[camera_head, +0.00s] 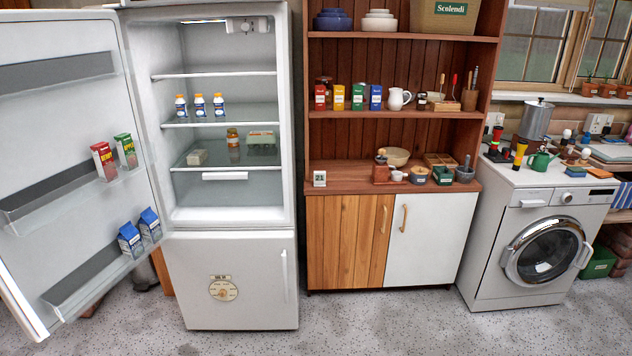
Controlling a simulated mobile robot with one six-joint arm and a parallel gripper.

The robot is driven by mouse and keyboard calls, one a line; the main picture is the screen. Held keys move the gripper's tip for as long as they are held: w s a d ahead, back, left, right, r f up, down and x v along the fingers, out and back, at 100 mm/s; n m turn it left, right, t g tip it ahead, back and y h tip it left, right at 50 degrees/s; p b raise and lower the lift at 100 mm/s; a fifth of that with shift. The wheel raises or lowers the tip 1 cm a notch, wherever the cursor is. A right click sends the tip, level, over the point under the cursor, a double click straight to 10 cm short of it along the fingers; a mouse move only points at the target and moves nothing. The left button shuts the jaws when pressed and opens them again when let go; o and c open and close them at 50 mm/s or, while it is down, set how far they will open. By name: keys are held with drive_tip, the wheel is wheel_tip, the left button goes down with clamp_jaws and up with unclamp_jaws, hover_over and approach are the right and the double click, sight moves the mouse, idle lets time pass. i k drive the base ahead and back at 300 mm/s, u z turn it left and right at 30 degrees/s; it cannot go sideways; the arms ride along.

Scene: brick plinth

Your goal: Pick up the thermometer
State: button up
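No thing in view is clearly a thermometer. A small white upright block (319,178) with dark digits, seemingly "21", stands at the left front of the cabinet's wooden counter; I cannot tell whether it is a thermometer or a calendar. A round cream dial (223,290) with a small label above it is on the lower fridge door; its markings are too small to read. My gripper is not in view.
The fridge's upper door (75,145) stands wide open to the left, with cartons in its racks. A mill (381,170), bowl and small pots stand on the cabinet counter (340,185). A washing machine (540,235) stands right. The speckled floor in front is clear.

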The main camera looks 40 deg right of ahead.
sight(319, 176)
drive_tip(key=z, duration=0.35)
drive_tip(key=i, duration=1)
drive_tip(key=u, duration=0.35)
